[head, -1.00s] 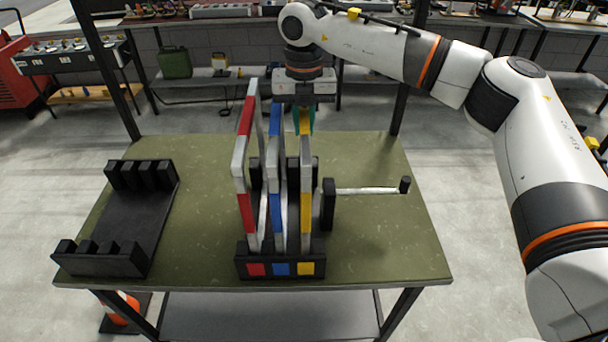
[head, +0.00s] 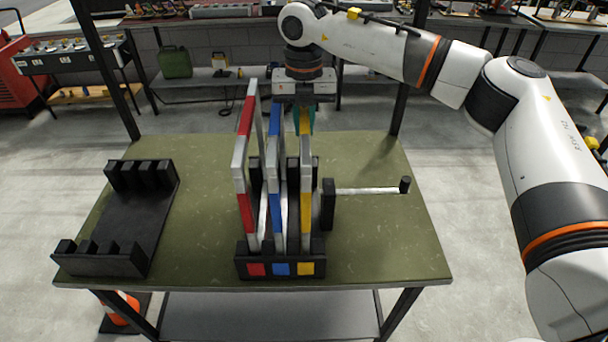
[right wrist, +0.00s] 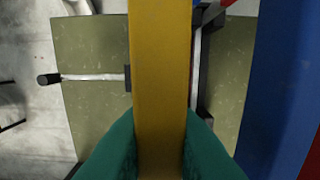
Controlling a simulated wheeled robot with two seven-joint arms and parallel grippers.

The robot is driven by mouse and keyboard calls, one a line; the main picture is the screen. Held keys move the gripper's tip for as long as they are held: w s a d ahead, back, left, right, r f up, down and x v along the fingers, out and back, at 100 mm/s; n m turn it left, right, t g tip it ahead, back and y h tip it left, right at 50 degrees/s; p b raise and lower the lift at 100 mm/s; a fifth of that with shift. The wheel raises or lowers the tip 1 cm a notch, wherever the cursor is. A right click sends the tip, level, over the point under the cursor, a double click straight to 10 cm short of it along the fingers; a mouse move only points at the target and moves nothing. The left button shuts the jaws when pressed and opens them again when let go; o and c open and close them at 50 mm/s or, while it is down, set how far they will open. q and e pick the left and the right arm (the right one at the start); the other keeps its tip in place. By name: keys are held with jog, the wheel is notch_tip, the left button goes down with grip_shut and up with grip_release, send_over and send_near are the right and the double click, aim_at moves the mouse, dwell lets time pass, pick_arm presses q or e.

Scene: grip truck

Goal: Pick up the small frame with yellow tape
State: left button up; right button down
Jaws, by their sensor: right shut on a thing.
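The small frame with yellow tape (head: 305,206) stands upright in the right slot of the black rack (head: 280,252), above the yellow square. My right gripper (head: 304,119) points down at its top bar, with teal fingers on both sides of the yellow tape. In the right wrist view, the teal fingers (right wrist: 160,150) are shut on the yellow-taped bar (right wrist: 160,70). The blue-taped frame (head: 277,205) and the taller red-taped frame (head: 240,188) stand in the slots to its left. My left gripper is not in view.
An empty black slotted rack (head: 125,219) lies on the left of the green table (head: 375,240). A black clamp with a light bar (head: 367,190) stands just right of the yellow frame. The table's right front is clear.

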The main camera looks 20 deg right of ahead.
jog(key=shift+w+r, duration=0.1)
jog(key=shift+r, duration=0.5)
notch_tip(320, 180, up, 9)
jog(key=b, duration=0.2)
jog(key=shift+b, duration=0.4)
notch_tip(320, 180, up, 19)
jog(key=p, duration=1.1)
jog(key=shift+p, duration=0.4)
jog(key=shift+f, duration=0.1)
dwell(0.6)
